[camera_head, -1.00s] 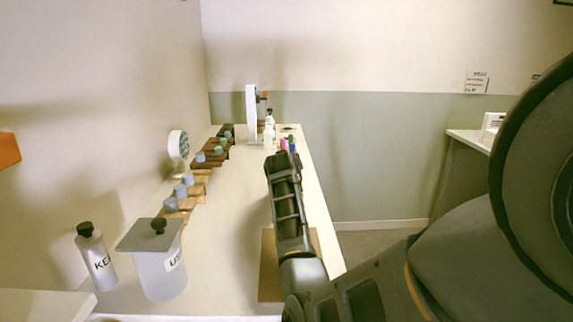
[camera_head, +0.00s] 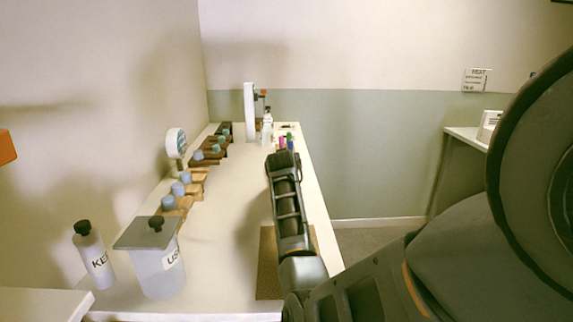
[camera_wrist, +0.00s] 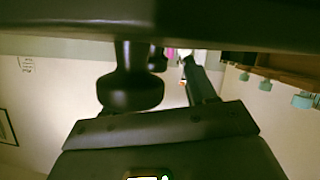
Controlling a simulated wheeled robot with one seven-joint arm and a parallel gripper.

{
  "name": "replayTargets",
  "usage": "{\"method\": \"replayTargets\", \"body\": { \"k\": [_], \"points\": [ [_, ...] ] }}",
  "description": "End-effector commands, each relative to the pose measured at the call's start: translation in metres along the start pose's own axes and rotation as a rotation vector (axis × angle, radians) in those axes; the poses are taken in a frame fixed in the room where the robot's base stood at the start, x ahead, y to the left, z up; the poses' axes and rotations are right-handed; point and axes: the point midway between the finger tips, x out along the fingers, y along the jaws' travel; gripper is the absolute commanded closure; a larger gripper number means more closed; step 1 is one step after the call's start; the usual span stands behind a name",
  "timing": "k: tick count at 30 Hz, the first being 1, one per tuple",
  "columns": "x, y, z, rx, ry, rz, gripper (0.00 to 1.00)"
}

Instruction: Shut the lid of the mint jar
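I cannot tell which thing is the mint jar; no mint label is readable. Small bottles with blue and teal caps stand in wooden racks (camera_head: 197,190) along the left wall; the far ones have teal caps (camera_head: 221,140). At the near left a translucent jar (camera_head: 160,275) has a flat grey lid (camera_head: 148,232) with a black knob, lying over its top. My gripper (camera_head: 282,158) is at the end of my arm over the right part of the counter, apart from the racks. Its fingers are not clear. In the wrist view, teal caps (camera_wrist: 302,101) show at the right.
A white bottle with a black cap (camera_head: 94,258) stands left of the jar. A round white dial (camera_head: 176,143) stands by the racks. A white upright stand (camera_head: 249,112), a bottle and coloured markers are at the far end. The counter's middle (camera_head: 235,200) is clear.

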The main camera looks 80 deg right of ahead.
Motion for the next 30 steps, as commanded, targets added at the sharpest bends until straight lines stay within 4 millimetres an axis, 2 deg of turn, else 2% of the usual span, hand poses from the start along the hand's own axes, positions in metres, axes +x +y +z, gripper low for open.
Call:
{"method": "replayTargets", "body": {
  "k": [8,21,25,30],
  "points": [
    [-0.004,0.000,-0.001,0.000,0.002,0.001,0.44],
    [-0.066,0.000,0.000,0.000,0.003,0.000,0.44],
    [-0.075,0.000,0.000,0.000,0.001,0.000,0.44],
    [-0.079,0.000,0.000,0.000,0.000,0.000,0.44]
  ]
}}
